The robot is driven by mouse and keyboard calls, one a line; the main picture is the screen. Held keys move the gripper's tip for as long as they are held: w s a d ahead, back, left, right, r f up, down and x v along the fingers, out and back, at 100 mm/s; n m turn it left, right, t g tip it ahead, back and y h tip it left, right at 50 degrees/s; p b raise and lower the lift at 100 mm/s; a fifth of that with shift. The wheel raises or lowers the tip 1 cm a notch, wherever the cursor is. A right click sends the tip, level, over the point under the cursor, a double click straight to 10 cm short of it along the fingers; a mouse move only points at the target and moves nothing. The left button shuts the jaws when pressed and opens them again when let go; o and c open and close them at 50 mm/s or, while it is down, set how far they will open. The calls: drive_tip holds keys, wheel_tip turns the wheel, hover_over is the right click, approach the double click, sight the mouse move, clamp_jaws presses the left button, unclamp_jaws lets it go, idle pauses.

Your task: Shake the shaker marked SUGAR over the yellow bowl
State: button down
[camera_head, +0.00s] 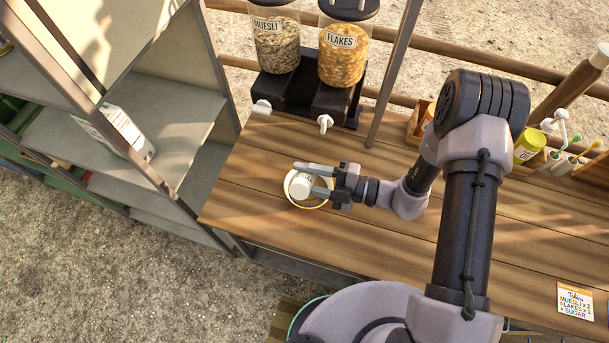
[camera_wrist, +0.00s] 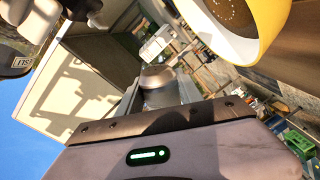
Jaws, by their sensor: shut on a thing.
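My gripper (camera_head: 312,182) is shut on a small white shaker (camera_head: 301,187) and holds it tilted over the yellow bowl (camera_head: 311,206) on the wooden counter. The lettering on the shaker is too small to read. The bowl (camera_wrist: 283,25) is at the upper right there, with a yellow outside, a pale inner wall and some brownish contents. The shaker and jaws hide part of the bowl in the head view.
Dispensers marked MUESLI (camera_head: 276,42) and FLAKES (camera_head: 344,55) stand behind the bowl. A grey shelf unit (camera_head: 165,125) is to the left. A yellow-green jar (camera_head: 527,147) and a caddy are at the right. An order card (camera_head: 575,301) lies at the front right.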

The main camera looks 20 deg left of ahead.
wheel_tip(320, 180, up, 5)
drive_tip(key=p, duration=0.3)
wheel_tip(320, 180, down, 6)
drive_tip(key=b, duration=0.4)
drive_tip(key=shift+r, duration=0.3)
